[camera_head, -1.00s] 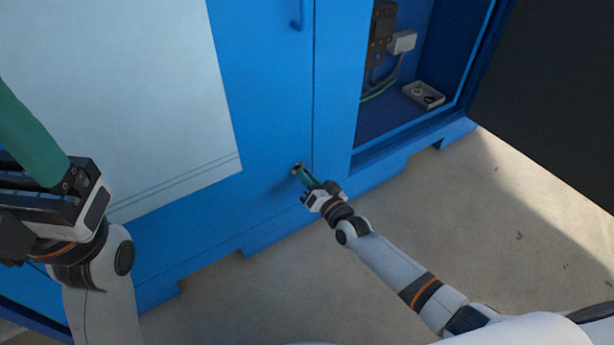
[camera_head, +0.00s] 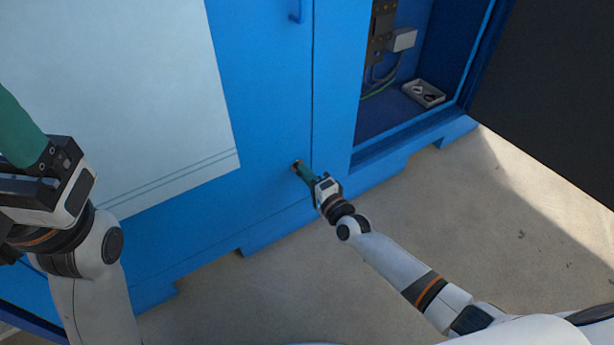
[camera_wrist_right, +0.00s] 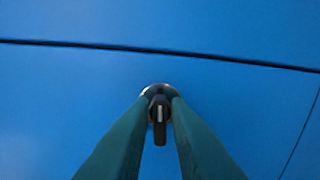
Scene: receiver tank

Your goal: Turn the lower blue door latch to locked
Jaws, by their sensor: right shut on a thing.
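The lower latch is a small dark knob (camera_wrist_right: 160,120) with a pale stripe, on a round metal base set in the blue door (camera_head: 265,130). In the right wrist view its stripe runs up and down the picture. My right gripper (camera_head: 299,167) is at the latch, low on the door beside the seam. Its two green fingers (camera_wrist_right: 158,108) are shut on the knob, one on each side. In the head view the fingers mostly hide the latch. My left gripper (camera_head: 22,135) is at the left edge, away from the latch; its fingertips are out of the picture.
To the right, an open compartment holds a grey box (camera_head: 403,40), cables and a small tray (camera_head: 424,94). A dark panel (camera_head: 555,90) stands at the far right.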

